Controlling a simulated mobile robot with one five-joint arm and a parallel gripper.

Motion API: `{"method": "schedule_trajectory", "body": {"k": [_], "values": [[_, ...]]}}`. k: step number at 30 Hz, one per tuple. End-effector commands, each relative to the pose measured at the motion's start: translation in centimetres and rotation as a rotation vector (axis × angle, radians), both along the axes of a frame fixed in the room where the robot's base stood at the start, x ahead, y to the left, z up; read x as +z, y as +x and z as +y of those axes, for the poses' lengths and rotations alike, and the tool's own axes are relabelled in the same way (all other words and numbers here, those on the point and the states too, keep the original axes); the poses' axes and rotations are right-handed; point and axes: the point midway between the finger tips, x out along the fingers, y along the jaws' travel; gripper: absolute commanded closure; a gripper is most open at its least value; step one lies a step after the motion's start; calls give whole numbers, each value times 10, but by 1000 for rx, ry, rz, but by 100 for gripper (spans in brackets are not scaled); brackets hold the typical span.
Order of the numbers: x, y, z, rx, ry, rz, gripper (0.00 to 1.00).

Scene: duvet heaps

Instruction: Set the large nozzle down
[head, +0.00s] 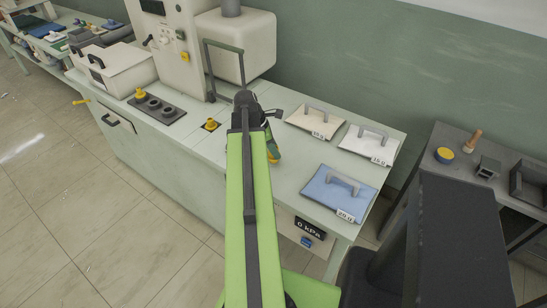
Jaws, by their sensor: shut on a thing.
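My gripper (262,118) is at the end of my raised green arm, over the pale bench, just left of the weighted pads. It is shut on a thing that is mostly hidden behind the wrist. A green and yellow piece (273,148) shows just below the jaws; I take it for the large nozzle, but its shape is unclear. A dark rack (175,115) with round seats lies on the bench to the left. A yellow fitting (140,94) stands at its left end. Another yellow fitting (211,124) sits on a small dark plate, closer to my gripper.
A cream machine (178,40) with a grey frame (209,70) stands behind. A pressure display (308,228) is on the bench front. A grey side table (465,170) stands right.

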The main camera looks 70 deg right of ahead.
Motion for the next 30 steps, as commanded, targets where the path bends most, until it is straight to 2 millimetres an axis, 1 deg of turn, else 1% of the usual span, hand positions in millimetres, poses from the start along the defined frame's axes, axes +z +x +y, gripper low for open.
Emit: {"method": "schedule_trajectory", "body": {"k": [1, 2, 9, 13, 14, 18, 19, 27, 30], "values": [[-19, -3, -2, -5, 0, 0, 100], [-21, -4, -3, -8, 0, 0, 100], [-17, -7, -5, -13, 0, 0, 100], [-22, -9, -5, -15, 0, 0, 100], [-22, -9, -5, -15, 0, 0, 64], [-20, -9, -6, -16, 0, 0, 46], [-20, -9, -6, -16, 0, 0, 44], [-20, -10, -6, -17, 0, 0, 44], [-16, -10, -6, -17, 0, 0, 44]]}}
